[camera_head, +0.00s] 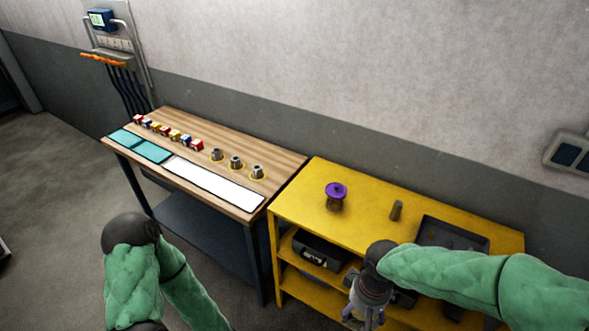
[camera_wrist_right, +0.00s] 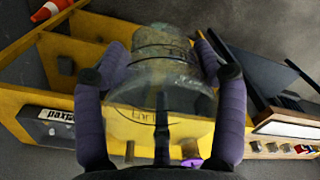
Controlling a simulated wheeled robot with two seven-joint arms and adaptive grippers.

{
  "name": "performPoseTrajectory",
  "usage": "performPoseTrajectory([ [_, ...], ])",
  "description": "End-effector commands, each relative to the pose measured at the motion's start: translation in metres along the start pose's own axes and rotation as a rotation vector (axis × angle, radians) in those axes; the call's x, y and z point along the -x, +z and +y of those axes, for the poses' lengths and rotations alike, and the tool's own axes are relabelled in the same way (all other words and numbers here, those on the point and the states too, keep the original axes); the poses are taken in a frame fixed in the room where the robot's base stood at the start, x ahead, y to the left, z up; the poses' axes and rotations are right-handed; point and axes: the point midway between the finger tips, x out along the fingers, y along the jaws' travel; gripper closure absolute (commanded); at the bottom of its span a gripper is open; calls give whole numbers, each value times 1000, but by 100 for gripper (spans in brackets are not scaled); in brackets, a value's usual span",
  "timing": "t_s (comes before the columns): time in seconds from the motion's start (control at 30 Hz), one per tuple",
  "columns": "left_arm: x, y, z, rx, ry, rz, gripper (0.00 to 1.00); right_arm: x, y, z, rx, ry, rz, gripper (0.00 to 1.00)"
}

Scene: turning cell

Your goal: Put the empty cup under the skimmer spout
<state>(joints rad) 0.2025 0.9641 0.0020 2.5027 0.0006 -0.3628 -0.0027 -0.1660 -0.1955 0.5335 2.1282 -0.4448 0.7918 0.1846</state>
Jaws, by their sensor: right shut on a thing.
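My right gripper (camera_head: 362,308) is in front of the yellow shelf unit, low at the bottom of the head view. In the right wrist view, the right gripper (camera_wrist_right: 163,92) has its two padded fingers on either side of a clear, see-through cup (camera_wrist_right: 160,75) and is shut on it. The cup looks empty, but its far end is hard to read. In the head view the cup is too small and dark to make out clearly. I cannot identify a skimmer spout in either view. My left arm shows at lower left, but its gripper is out of view.
The wooden bench (camera_head: 272,157) holds small colored blocks, metal parts and a white mat (camera_head: 213,184).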

Motion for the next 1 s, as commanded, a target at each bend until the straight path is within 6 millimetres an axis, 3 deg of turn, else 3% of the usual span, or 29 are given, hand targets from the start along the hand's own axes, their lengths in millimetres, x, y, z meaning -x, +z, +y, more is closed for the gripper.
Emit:
performPoseTrajectory([
  [0.17,-16,0,-6,0,0,-1,100,-28,-25,12,-63,-1,-1,61],
  [0.4,-45,-1,-16,0,0,-1,100,-87,-74,38,-194,-1,2,61],
  [0.6,-60,-2,-21,0,0,-1,100,-126,-102,56,-279,-1,8,61],
  [0.8,-64,-2,-23,0,0,-1,100,-142,-114,63,-315,-1,11,61],
  [1.0,-64,-2,-23,0,0,-1,100,-142,-114,64,-318,-1,12,61],
])
